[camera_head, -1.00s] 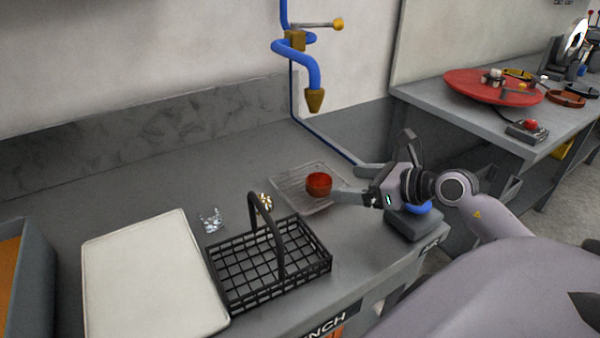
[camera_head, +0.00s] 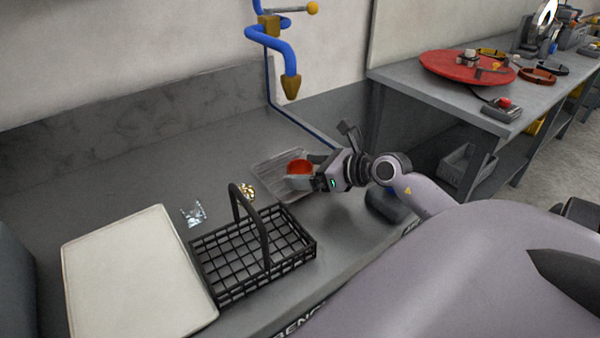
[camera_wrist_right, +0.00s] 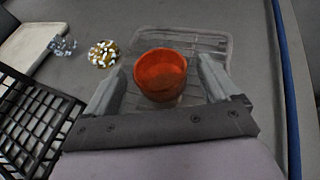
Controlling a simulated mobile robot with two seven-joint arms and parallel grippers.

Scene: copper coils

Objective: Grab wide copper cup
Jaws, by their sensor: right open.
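The wide copper cup (camera_head: 300,167) is a reddish-orange round cup standing upright on a clear shallow tray (camera_head: 268,167) on the grey bench. My right gripper (camera_head: 302,176) is at the cup, with its fingers partly covering it in the head view. In the right wrist view the cup (camera_wrist_right: 160,74) stands between the two open fingers of the right gripper (camera_wrist_right: 158,88), a little nearer the left finger. I see a gap on the right side. My left gripper is not in view.
A black wire basket (camera_head: 294,262) with a tall handle stands just left of my right gripper. A pale board (camera_head: 135,270), a small gold-and-white item (camera_head: 247,191) and a clear shiny item (camera_head: 194,213) lie nearby. A blue pipe with a brass nozzle (camera_head: 291,87) hangs behind.

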